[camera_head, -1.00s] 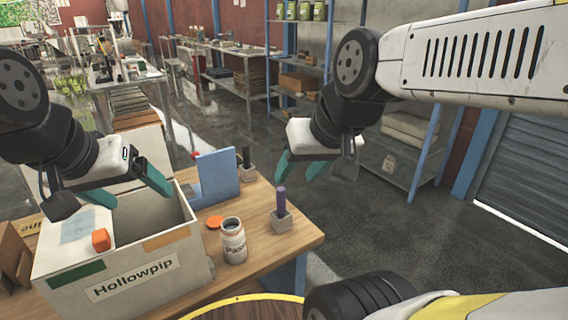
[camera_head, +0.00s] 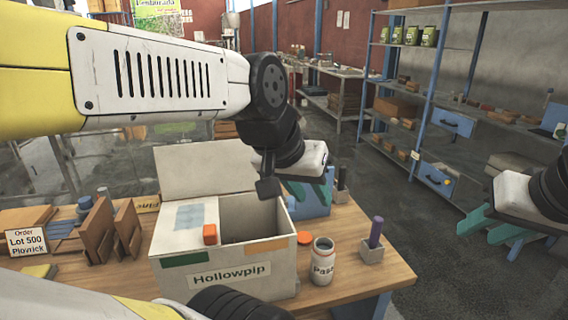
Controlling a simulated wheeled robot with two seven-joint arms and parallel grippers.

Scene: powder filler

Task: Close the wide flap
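A white box (camera_head: 228,280) labelled Hollowpip stands on the wooden table. Its wide back flap (camera_head: 200,168) stands up at the rear, tilted slightly back. The left part of the top is covered by a folded-in flap (camera_head: 182,238) with a blue-grey patch; an orange block (camera_head: 210,234) sits at its edge. The right part of the opening is uncovered. My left gripper (camera_head: 311,196) is over the box's right rear corner, right of the wide flap, with its teal fingers apart and nothing between them. My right gripper (camera_head: 495,228) is open and empty at the far right, off the table.
A white jar (camera_head: 322,263), its orange lid (camera_head: 305,238) and a purple-handled tool in a holder (camera_head: 372,250) stand right of the box. A blue stand (camera_head: 312,207) is behind, close to my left gripper. Wooden racks (camera_head: 100,230) stand left.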

